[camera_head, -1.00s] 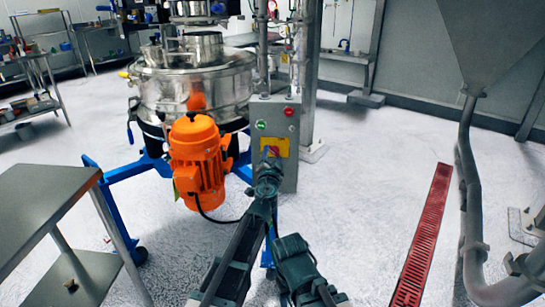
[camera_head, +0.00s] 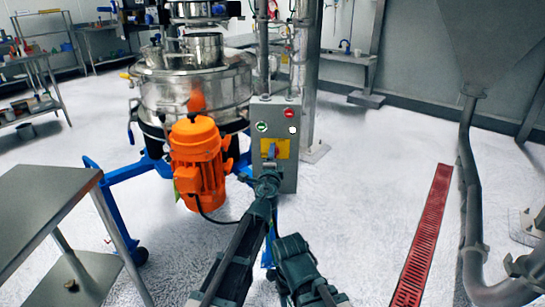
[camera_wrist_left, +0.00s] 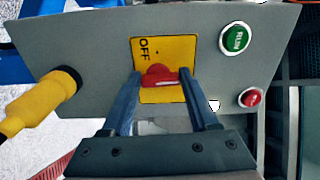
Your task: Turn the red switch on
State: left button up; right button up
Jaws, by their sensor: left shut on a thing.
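The red switch (camera_wrist_left: 160,75) is a red knob on a yellow plate marked OFF. In the left wrist view the knob lies crosswise between my two fingers. My left gripper (camera_wrist_left: 160,88) is shut on it, one finger on each side. In the head view my left gripper (camera_head: 269,172) reaches up to the yellow plate (camera_head: 282,148) on the front of a grey control box (camera_head: 283,176) and partly hides the switch. A small white light shows on the box (camera_head: 292,129). My right gripper is not in view.
The box carries a green button (camera_wrist_left: 235,38) and a red button (camera_wrist_left: 250,97) near the plate. A yellow cable fitting (camera_wrist_left: 40,98) is on its side. An orange motor (camera_head: 198,160) and a steel sifter (camera_head: 195,90) stand left of the box. A metal table (camera_head: 45,200) is at left.

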pick_arm(q)
jog(key=shift+m, duration=0.4)
jog(key=o, duration=1.4)
jog(key=shift+s, duration=0.15)
jog(key=s, duration=0.9)
jog(key=s+a, duration=0.1)
jog(key=s, duration=0.3)
jog(key=shift+s, duration=0.25)
